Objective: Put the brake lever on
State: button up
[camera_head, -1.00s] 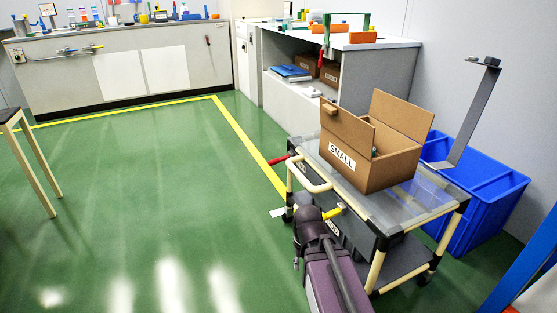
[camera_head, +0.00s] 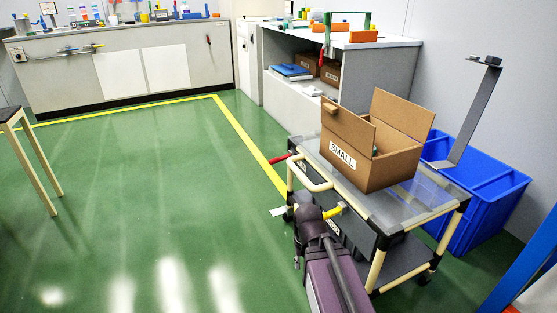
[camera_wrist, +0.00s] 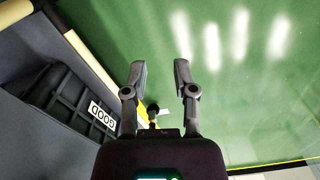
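The cart (camera_head: 430,192) stands at the right with a red handle (camera_head: 279,160) sticking out at its left end. A short yellow bar (camera_head: 334,211) shows beside my dark wrist in the head view. I cannot tell which of these is the brake lever. In the wrist view my gripper (camera_wrist: 160,75) is open, with its two fingers apart and only green floor between the tips. A small yellow part with a dark round end (camera_wrist: 153,115) shows between the finger bases. My arm hides part of the cart's near side, and the fingertips are hidden in the head view.
An open cardboard box marked SMALL (camera_head: 384,154) sits on the cart top. A dark bin marked GOOD (camera_wrist: 68,100) is close to the left of my gripper. A blue crate (camera_head: 490,205) stands behind the cart.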

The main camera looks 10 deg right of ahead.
jog(key=shift+w+r, duration=0.1)
jog(key=shift+w, duration=0.05)
grip_shut()
jog(key=w+r+m+t+p, duration=0.1)
jog(key=w+r+m+p, duration=0.4)
jog(key=w, duration=0.7)
jog(key=w+a+r+m+t+p, duration=0.1)
jog(key=w+r+m+p, duration=0.5)
jog(key=w, duration=0.6)
jog(key=w+r+m+t+p, duration=0.2)
jog(key=w+r+m+p, duration=0.4)
jog(key=w+r+p, duration=0.3)
jog(key=w+r, duration=0.1)
jog(key=w, duration=0.2)
jog(key=shift+w+a+r+t, duration=0.15)
jog(key=shift+w+r+t, duration=0.15)
jog(key=shift+t, duration=0.1)
